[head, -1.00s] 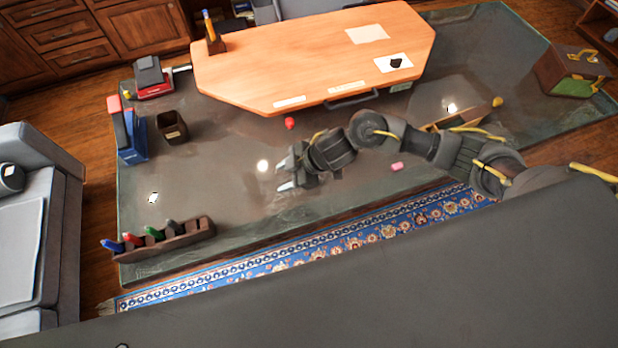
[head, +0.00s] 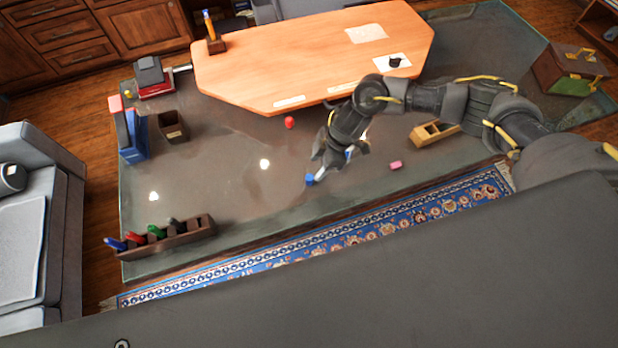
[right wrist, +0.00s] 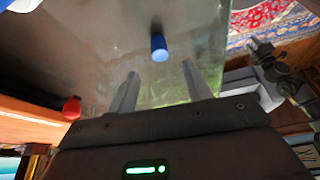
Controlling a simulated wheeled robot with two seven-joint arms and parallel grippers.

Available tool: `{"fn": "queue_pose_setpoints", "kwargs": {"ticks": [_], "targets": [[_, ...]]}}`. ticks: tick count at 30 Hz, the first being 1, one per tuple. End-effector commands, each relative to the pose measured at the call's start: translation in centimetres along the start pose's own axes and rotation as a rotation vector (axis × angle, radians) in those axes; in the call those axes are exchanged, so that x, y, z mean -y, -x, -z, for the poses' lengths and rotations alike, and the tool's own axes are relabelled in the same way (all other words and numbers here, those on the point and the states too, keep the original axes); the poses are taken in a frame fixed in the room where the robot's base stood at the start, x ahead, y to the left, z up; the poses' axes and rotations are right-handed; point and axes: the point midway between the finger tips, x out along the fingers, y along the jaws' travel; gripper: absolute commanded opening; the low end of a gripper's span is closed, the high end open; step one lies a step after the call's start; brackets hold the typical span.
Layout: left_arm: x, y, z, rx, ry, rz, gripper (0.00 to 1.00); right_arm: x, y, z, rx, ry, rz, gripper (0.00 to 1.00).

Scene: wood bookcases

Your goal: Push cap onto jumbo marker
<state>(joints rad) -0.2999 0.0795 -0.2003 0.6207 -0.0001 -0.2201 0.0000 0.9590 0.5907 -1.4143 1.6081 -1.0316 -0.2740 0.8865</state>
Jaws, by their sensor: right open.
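A small blue cap (head: 309,179) stands on the dark glossy table top (head: 225,205), near its front edge. Blue (head: 116,243), red (head: 132,240), green (head: 157,232) and black (head: 174,225) markers lie in a wooden rack (head: 190,236) at the front left. My left gripper is out of view.
A red object (head: 290,122) stands behind the cap and a pink block (head: 395,165) lies to its right. An open wooden box (head: 434,133) is farther right. A raised wooden desktop (head: 290,60) is at the back. The table between cap and rack is clear.

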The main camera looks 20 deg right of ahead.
Motion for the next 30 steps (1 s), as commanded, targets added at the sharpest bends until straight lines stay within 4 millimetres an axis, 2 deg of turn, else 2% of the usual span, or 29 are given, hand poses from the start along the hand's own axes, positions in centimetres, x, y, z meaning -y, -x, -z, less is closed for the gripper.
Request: {"fn": "queue_pose_setpoints", "kwargs": {"ticks": [6,18,24,30], "targets": [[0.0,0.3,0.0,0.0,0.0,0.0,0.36,0.0,-2.3,0.1,-0.001,0.0,-0.001,0.5],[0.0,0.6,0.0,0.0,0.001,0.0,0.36,0.0,-2.8,0.1,-0.001,-0.001,-0.001,0.5],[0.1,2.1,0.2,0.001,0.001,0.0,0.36,0.1,-5.4,0.1,0.002,-0.001,-0.001,0.5],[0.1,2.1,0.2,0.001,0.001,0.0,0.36,0.1,-7.5,0.0,0.0,-0.001,-0.001,0.5]]}}
